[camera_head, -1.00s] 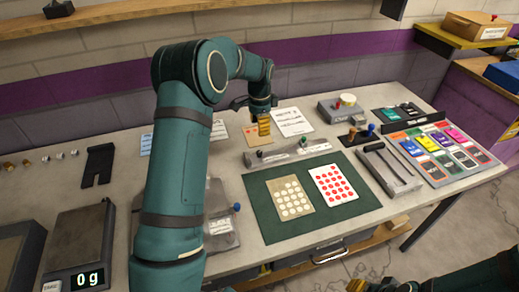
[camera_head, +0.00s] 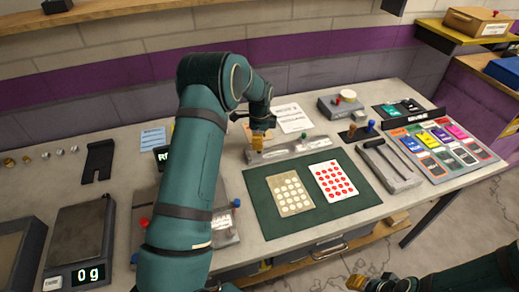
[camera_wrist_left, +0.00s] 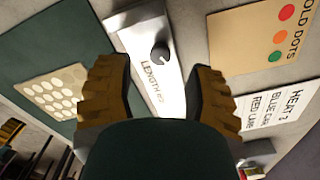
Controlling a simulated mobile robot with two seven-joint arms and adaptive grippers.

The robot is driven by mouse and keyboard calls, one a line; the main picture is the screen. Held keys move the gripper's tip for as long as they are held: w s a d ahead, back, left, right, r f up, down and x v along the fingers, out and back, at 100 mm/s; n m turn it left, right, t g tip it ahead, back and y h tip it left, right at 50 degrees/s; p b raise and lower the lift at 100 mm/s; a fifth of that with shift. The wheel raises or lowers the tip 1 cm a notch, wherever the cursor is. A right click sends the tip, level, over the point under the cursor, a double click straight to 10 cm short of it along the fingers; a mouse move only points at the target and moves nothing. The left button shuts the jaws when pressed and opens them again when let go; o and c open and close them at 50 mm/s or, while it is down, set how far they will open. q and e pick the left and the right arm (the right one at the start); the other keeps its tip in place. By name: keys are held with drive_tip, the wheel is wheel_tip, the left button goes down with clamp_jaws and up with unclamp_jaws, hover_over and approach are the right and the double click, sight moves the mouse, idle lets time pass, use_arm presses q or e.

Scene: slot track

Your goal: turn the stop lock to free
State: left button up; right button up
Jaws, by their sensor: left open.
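My left gripper (camera_head: 257,142) is over the track's left end and hides what is there. In the left wrist view the track (camera_wrist_left: 133,38) carries a dark grey knob (camera_wrist_left: 160,53) with a pointer, near lettering that begins "LENGTH". I cannot read any lock marking. My left gripper (camera_wrist_left: 158,92) is open and empty, its fingers on either side of the track. My right gripper (camera_head: 370,284) is low at the right, its opening unclear.
The green mat (camera_head: 262,205) holds a dotted tan card (camera_head: 290,193) and a red-dotted white card (camera_head: 332,181). A white notice (camera_head: 293,118) lies behind the track. A grey box with a yellow-white button (camera_head: 347,97) stands to the right. A scale (camera_head: 80,235) stands at the left.

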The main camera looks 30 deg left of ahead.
use_arm(q)
drive_tip(key=shift+f, duration=2.3)
clamp_jaws()
